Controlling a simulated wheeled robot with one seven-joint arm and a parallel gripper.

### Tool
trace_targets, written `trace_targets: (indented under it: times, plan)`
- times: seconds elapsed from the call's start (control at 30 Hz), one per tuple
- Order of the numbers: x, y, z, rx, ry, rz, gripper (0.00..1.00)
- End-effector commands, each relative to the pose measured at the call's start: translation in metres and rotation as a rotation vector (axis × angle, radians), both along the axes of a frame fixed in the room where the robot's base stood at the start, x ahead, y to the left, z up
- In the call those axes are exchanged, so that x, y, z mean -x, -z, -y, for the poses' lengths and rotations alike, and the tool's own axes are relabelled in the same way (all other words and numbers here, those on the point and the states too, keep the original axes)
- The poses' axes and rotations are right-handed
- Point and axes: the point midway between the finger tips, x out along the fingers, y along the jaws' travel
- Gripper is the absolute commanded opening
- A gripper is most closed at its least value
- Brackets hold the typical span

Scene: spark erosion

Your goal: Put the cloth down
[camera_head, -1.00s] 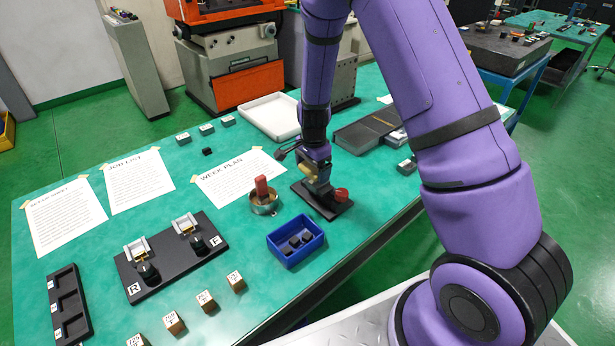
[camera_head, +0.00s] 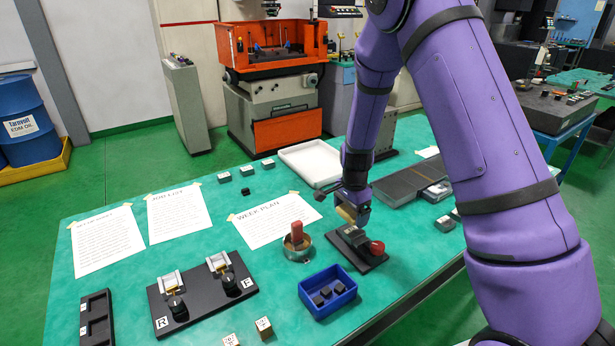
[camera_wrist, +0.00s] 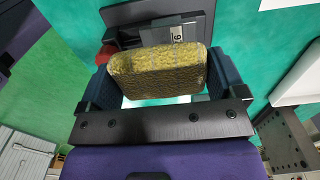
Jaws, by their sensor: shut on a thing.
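The cloth is a folded yellow, woven-looking pad (camera_wrist: 158,72). In the wrist view my gripper (camera_wrist: 160,88) is shut on it, with a blue finger at each end. In the head view my gripper (camera_head: 352,214) holds the cloth (camera_head: 345,212) just above a black base (camera_head: 372,262) with a red knob (camera_head: 376,247). The cloth looks clear of the base. Part of it is hidden by my gripper in the head view.
A round tin (camera_head: 298,253) with a red piece in it and a blue bin (camera_head: 328,297) stand left of the base. A white tray (camera_head: 310,160) lies behind, and a dark flat case (camera_head: 405,185) is to the right.

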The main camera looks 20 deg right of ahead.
Motion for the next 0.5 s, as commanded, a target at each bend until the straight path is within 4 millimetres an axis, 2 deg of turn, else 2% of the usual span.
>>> trace_targets:
  times: [0.17,0.27,0.5]
  plan:
    - [0.000,0.002,0.000,0.000,-0.041,-0.001,0.64]
    - [-0.001,0.005,0.000,0.000,-0.128,-0.001,0.64]
    - [-0.004,0.018,0.000,0.000,-0.482,0.000,0.64]
